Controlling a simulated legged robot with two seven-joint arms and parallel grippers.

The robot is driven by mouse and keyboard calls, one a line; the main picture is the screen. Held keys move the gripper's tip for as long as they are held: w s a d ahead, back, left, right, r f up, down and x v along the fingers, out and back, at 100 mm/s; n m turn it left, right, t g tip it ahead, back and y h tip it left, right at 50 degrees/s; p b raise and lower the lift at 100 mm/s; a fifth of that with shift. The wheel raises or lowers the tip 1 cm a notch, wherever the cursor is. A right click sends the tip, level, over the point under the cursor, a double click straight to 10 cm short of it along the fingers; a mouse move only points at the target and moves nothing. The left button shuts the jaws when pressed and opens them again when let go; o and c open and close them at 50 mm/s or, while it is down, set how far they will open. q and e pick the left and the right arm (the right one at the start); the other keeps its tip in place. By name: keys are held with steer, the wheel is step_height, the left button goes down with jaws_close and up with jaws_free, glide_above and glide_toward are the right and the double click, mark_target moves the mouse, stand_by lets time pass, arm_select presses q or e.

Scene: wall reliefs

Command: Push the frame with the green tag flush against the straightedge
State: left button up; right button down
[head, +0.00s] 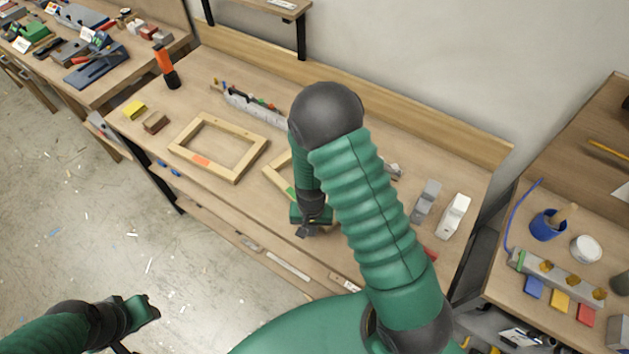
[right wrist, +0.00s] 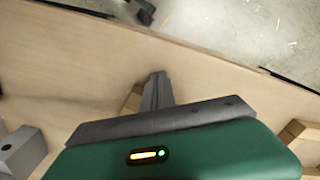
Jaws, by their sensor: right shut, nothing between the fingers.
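The frame with the green tag is a light wooden frame (head: 273,172) in the middle of the bench in the head view. My right arm hides most of it; part of its green tag (head: 290,192) shows. My right gripper (head: 306,233) is shut and empty, pointing down at the near side of the bench, beside the frame. In the right wrist view its fingers (right wrist: 158,90) are together, with a wooden piece (right wrist: 131,103) close beside them; contact is unclear. A long grey metal strip (head: 245,103), probably the straightedge, lies behind the frames, partly hidden. My left gripper (head: 150,307) is low at left, off the bench.
A second wooden frame (head: 235,176) with an orange tag lies to the left. An orange-and-black bottle-like object (head: 166,68), a yellow block (head: 134,109) and a brown block (head: 155,122) stand farther left. Grey (head: 426,200) and white (head: 455,215) tools stand at right.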

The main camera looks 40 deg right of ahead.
steer(key=shift+w+d+b, duration=0.1)
steer(key=shift+w+d, duration=0.35)
steer(key=shift+d, duration=0.65)
steer(key=shift+w+d+b, duration=0.1)
steer(key=shift+w+d, duration=0.4)
steer(key=shift+d, duration=0.6)
steer(key=shift+w+d+b, duration=0.1)
steer(key=shift+w+d, duration=0.35)
steer(key=shift+d, duration=0.65)
stand_by(2.9)
steer(key=shift+s+a+p, duration=0.15)
steer(key=shift+s+a, duration=0.1)
steer(key=shift+a, duration=0.3)
steer(key=shift+s+a+p, duration=0.15)
steer(key=shift+s+a, duration=0.1)
steer(key=shift+a, duration=0.25)
step_height(320, 180, up, 8)
steer(key=p, duration=0.7)
steer(key=shift+r, duration=0.1)
steer(key=shift+a, duration=0.1)
